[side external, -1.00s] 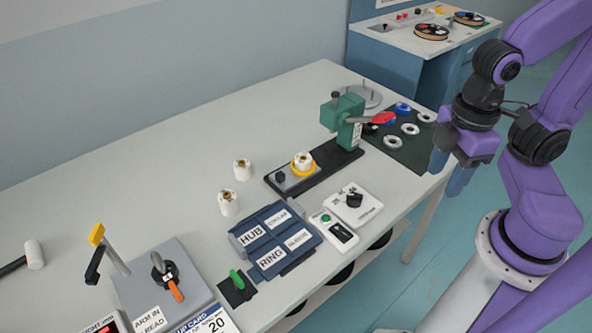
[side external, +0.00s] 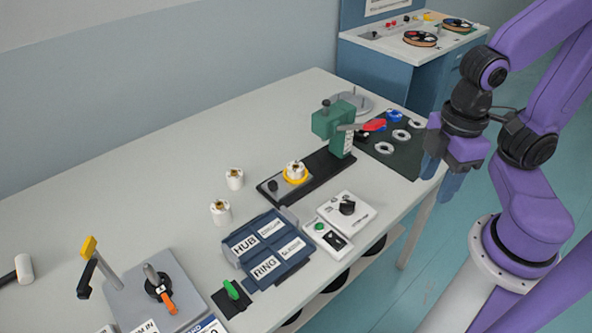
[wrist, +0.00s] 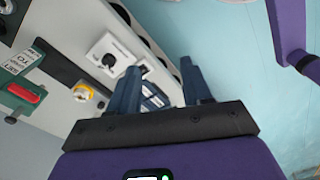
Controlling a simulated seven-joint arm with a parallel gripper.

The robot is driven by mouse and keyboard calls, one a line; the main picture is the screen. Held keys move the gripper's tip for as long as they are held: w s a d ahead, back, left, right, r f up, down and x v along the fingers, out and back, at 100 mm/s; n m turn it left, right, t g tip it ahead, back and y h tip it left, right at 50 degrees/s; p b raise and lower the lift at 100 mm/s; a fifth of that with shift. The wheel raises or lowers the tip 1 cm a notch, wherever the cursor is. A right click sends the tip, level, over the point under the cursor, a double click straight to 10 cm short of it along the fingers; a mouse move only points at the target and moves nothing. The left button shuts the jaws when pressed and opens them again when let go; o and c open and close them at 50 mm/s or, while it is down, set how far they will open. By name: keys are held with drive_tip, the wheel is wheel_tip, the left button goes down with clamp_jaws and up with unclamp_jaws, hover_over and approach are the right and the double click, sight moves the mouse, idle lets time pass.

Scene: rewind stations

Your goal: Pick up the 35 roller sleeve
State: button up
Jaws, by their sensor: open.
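Two white roller sleeves with brass-coloured bores stand upright on the table in the side view: one farther back (side external: 235,179) and one nearer (side external: 221,212). A third white sleeve-like piece (side external: 295,170) sits in a yellow ring on the press base; it also shows in the wrist view (wrist: 83,91). I cannot read a size on any of them, so I cannot tell which is the 35. My gripper (side external: 438,174) is open and empty, off the table's right edge, well right of the sleeves. Its two blue fingers show apart in the wrist view (wrist: 161,86).
A green press (side external: 333,122) with a red handle stands behind the yellow ring. A dark mat (side external: 405,160) holds several rings. A blue HUB/RING tray (side external: 268,250), a white switch box (side external: 346,212) and a lever plate (side external: 150,300) lie nearer. The table's back left is clear.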

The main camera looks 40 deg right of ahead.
idle(0.4)
drive_tip(key=o, duration=0.6)
drive_tip(key=w+a+f+n+h, duration=0.1)
drive_tip(key=w+a+n+h, duration=0.1)
drive_tip(key=w+a, duration=0.3)
drive_tip(key=w+a+f+n+t+h, duration=0.1)
drive_tip(key=w+a+h, duration=0.15)
drive_tip(key=w, duration=0.55)
drive_tip(key=w+a+f+n+h, duration=0.2)
drive_tip(key=w+a+h, duration=0.1)
drive_tip(key=w, duration=0.3)
drive_tip(key=n+t+h, duration=0.3)
drive_tip(key=n+h, duration=0.1)
drive_tip(key=h, duration=0.2)
approach(298, 164)
drive_tip(key=shift+w+d, duration=0.15)
drive_tip(key=shift+d, duration=0.75)
drive_tip(key=shift+f+x, duration=0.1)
drive_tip(key=shift+x, duration=1.25)
drive_tip(key=shift+f+x, duration=0.15)
drive_tip(key=shift+x, duration=1.2)
